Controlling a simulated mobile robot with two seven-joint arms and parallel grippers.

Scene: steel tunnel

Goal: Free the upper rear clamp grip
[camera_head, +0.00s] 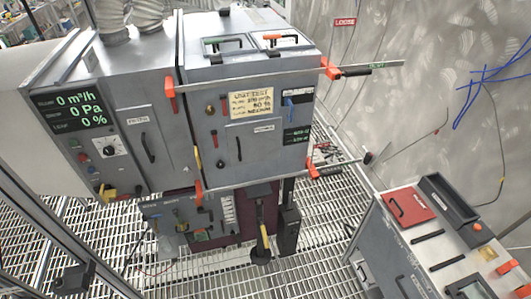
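A grey steel cabinet (235,125) stands in the middle of the head view. An upper bar clamp (250,76) lies across its upper edge, with an orange jaw (169,87) at the left and another orange jaw (331,68) at the right corner. A black grip (357,71) sits on the bar beside the right jaw, and the bar's bare end reaches further right. A lower clamp has orange jaws (312,171) and a dark grip (368,158). Both clamps appear seated against the cabinet. I cannot see either of my grippers.
A grey console with a red plate (409,206) stands at the lower right. Corrugated hoses (111,20) rise at the upper left. A grated floor (310,265) lies below. The tunnel wall (430,100) is behind the clamp ends, with blue cables (490,75) on it.

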